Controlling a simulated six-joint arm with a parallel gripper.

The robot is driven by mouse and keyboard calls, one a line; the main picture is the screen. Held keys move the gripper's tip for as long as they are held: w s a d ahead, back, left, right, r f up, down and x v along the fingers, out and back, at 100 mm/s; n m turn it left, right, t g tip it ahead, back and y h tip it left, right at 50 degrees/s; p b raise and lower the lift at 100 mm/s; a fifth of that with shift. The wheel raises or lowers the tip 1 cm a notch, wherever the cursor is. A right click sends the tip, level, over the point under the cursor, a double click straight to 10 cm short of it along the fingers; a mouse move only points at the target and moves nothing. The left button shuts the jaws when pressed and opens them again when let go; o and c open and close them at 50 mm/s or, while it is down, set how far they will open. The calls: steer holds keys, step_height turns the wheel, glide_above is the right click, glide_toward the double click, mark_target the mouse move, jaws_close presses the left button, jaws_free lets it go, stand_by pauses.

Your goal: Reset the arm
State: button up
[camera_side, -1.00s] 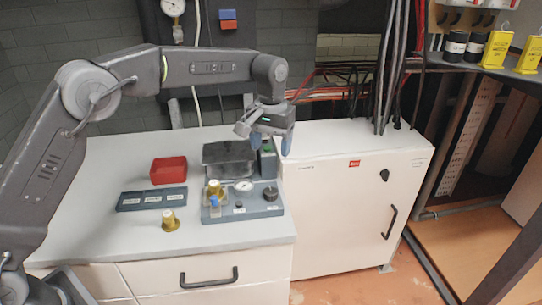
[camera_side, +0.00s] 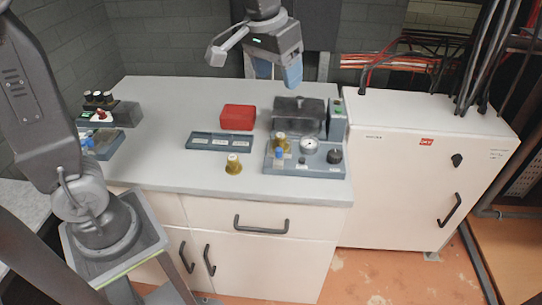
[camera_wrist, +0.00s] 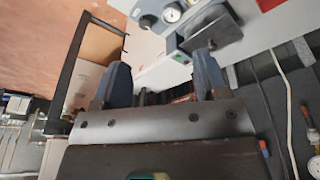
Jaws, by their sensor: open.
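My gripper (camera_side: 278,75) is open and empty in the side view. It hangs in the air above the back of the white counter, above and behind the red box, with clear space below its blue-grey fingers. In the wrist view the two fingers of my gripper (camera_wrist: 160,85) stand wide apart with nothing between them.
On the counter (camera_side: 170,95) are a red box (camera_side: 238,117), a labelled tray (camera_side: 218,142), a brass fitting (camera_side: 233,164) and a gauge fixture (camera_side: 310,168) with a dark block (camera_side: 299,110) behind it. A white cabinet (camera_side: 405,180) stands to the right, with cables above it.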

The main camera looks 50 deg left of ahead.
steer(key=s+a+f+t, duration=0.1)
steer(key=s+f, duration=0.1)
steer(key=s, duration=0.6)
steer(key=s+a+f+m+t, duration=0.1)
steer(key=s+a+f, duration=0.1)
steer(key=s, duration=0.7)
steer(key=shift+s+f+t, duration=0.25)
steer(key=shift+f+t, duration=0.15)
steer(key=shift+f, duration=0.05)
steer(key=shift+d, duration=0.1)
steer(key=shift+c, duration=0.5)
